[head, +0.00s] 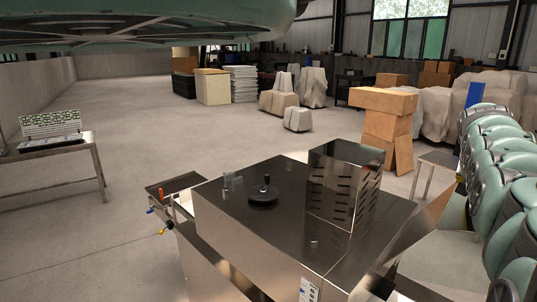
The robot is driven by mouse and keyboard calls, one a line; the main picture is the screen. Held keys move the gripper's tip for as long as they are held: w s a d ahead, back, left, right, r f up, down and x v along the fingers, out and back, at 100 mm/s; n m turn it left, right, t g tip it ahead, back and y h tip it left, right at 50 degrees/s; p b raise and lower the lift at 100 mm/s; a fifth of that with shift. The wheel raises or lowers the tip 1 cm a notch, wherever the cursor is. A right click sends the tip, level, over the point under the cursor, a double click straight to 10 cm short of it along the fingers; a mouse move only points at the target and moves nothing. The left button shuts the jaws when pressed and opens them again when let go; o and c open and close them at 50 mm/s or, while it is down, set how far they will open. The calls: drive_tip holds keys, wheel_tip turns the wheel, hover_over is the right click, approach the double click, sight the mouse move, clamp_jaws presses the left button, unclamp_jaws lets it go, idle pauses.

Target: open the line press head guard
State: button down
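A steel machine (250,228) stands in the near middle, and I take it to be the line press. A box-shaped steel housing with slots (343,190) sits on the right of its top. A round black knob with an upright handle (264,194) is left of the housing. A small clear piece (232,183) stands near the top's left edge. I cannot tell which part is the head guard, or whether it is open. A steel flap-like panel (421,222) slants outward on the right side. My gripper is not in view.
A small side shelf (175,187) with coloured knobs juts from the machine's left. A table (62,148) with a patterned panel stands at far left. Stacked boxes (383,125) and covered objects (313,85) stand behind.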

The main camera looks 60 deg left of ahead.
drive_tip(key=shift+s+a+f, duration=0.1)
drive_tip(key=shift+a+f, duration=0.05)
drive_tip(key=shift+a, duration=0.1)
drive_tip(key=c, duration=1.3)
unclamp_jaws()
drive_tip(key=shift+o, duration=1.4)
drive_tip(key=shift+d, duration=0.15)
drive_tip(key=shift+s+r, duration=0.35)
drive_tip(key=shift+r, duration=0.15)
hover_over(448, 220)
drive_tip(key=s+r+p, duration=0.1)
drive_tip(key=p, duration=0.1)
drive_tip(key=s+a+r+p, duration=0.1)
drive_tip(key=p, duration=0.1)
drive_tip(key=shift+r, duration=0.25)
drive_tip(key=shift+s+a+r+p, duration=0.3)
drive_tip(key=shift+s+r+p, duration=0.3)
drive_tip(key=shift+p, duration=0.35)
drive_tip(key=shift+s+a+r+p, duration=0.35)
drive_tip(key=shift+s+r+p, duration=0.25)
drive_tip(key=shift+p, duration=0.35)
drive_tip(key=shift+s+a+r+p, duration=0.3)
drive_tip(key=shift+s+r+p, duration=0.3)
drive_tip(key=shift+p, duration=0.35)
